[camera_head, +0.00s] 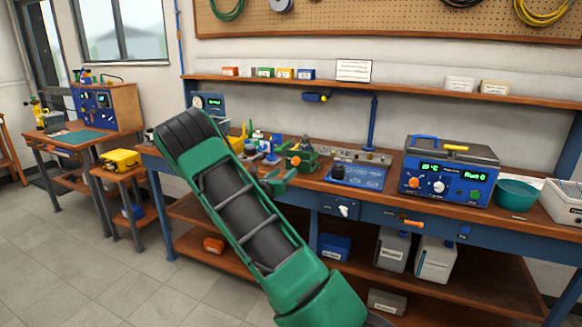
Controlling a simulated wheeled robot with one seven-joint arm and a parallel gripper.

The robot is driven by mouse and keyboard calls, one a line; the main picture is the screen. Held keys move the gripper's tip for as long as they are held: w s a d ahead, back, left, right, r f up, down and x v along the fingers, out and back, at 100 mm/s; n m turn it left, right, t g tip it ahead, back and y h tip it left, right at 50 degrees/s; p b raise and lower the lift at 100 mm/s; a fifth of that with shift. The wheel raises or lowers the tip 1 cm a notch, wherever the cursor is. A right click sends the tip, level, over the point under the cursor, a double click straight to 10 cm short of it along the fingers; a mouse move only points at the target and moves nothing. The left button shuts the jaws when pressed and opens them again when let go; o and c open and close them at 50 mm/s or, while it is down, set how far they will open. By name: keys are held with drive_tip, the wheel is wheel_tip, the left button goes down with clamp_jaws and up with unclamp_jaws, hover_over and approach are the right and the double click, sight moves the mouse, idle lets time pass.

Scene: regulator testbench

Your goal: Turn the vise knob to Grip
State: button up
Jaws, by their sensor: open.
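A green bench vise (301,158) stands on the workbench, just right of my raised green arm. A blue panel on the bench's front edge below it carries a white knob (343,211). I cannot tell whether this is the vise knob, and its labels and pointer setting are too small to read. A green piece (277,183) juts out at the bench edge beside my arm; I cannot tell what it belongs to. My arm crosses the middle of the view and hides part of the bench. My gripper cannot be made out.
The workbench (520,228) also holds a blue plate with a black knob (338,172), a blue instrument box (447,178), a teal bowl (516,195) and a white basket (563,203). An orange handle (411,223) sticks out from the bench front. Floor at left is clear.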

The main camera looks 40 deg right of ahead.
sight(295, 162)
drive_tip(key=x, duration=1.1)
drive_tip(key=shift+a, duration=0.1)
